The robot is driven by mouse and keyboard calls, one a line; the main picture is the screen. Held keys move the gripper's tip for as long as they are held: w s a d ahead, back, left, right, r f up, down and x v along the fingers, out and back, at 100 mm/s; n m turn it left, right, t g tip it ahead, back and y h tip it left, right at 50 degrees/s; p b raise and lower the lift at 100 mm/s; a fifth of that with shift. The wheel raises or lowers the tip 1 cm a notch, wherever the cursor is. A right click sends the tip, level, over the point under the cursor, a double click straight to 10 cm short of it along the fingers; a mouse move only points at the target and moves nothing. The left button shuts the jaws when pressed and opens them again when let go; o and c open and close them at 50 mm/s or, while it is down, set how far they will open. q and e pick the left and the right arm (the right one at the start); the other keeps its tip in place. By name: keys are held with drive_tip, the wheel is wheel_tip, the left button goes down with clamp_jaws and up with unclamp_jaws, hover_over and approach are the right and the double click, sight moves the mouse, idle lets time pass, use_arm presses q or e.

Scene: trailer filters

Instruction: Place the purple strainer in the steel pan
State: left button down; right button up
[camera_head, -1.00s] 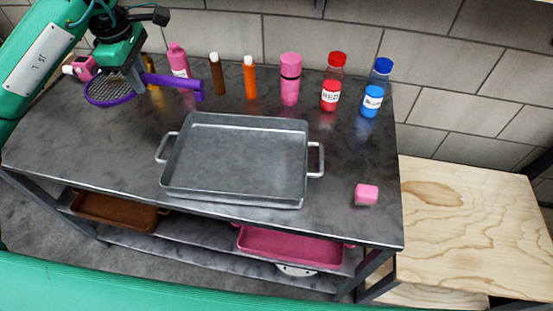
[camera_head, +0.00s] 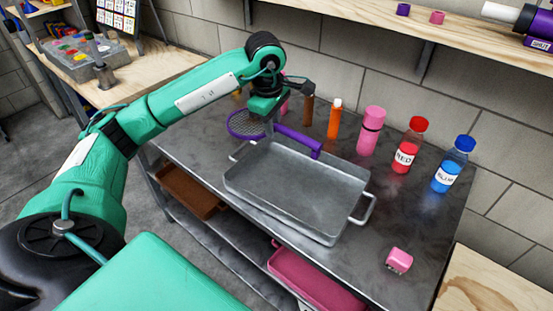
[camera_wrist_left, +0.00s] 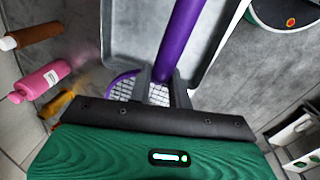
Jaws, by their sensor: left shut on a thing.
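The purple strainer (camera_head: 298,139) has a round mesh head at left and a thick handle pointing right. My left gripper (camera_head: 268,126) is shut on the strainer near where the handle meets the head. The steel pan (camera_head: 300,188) is a grey rectangular tray with side handles on the metal table, and looks empty. The handle's end appears over the pan's back edge; the head is beyond its back left corner. In the left wrist view the handle (camera_wrist_left: 180,38) crosses over the pan (camera_wrist_left: 121,36), and the fingers partly hide the mesh. My right gripper is out of view.
Behind the pan stand an orange bottle (camera_head: 334,119), a pink bottle (camera_head: 370,130), a red bottle (camera_head: 408,147) and a blue bottle (camera_head: 453,165). A pink block (camera_head: 399,261) lies at the table's front right. The table between pan and block is clear.

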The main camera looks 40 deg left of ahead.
use_arm(q)
wheel_tip(320, 180, down, 12)
drive_tip(key=shift+r+p, duration=0.1)
drive_tip(key=shift+p, duration=0.45)
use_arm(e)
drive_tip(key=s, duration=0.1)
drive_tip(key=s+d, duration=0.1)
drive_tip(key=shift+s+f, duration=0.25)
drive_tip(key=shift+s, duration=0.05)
